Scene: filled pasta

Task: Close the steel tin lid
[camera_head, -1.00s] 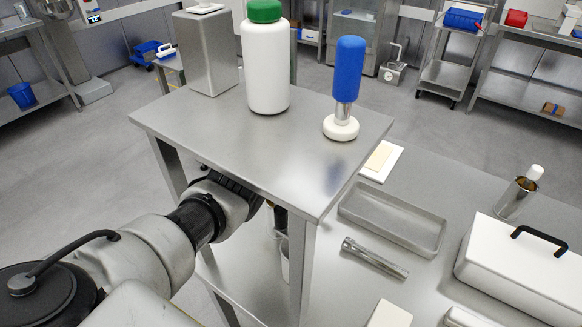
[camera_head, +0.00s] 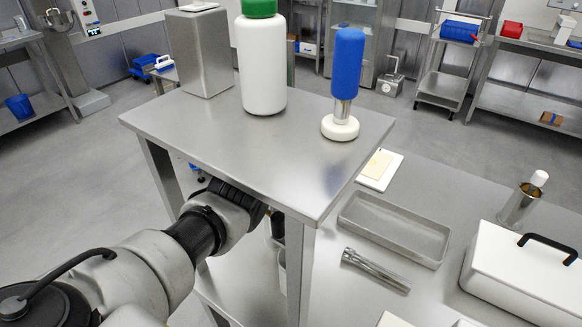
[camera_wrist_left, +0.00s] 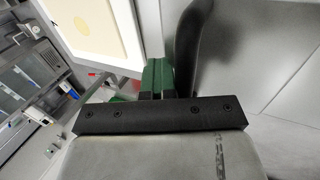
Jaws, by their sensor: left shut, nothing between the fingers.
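The steel tin (camera_head: 205,54) is a tall, square metal box standing upright at the back left of the steel table. A small white piece (camera_head: 199,5) shows on its top, cut close by the picture's upper edge; I cannot tell how the lid sits. My left arm reaches in from the lower left in the head view, its wrist below and in front of the tabletop, with the fingers hidden there. In the left wrist view the green fingers of my left gripper (camera_wrist_left: 157,76) are together and empty, apart from the tin. My right gripper is not in view.
On the table (camera_head: 230,155) stand a white bottle with a green cap (camera_head: 263,65) and a blue-handled tool (camera_head: 346,75). To the right, a lower surface holds a shallow steel tray (camera_head: 394,229), a metal tube (camera_head: 376,270) and a white lidded box (camera_head: 525,262). The tabletop's front is clear.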

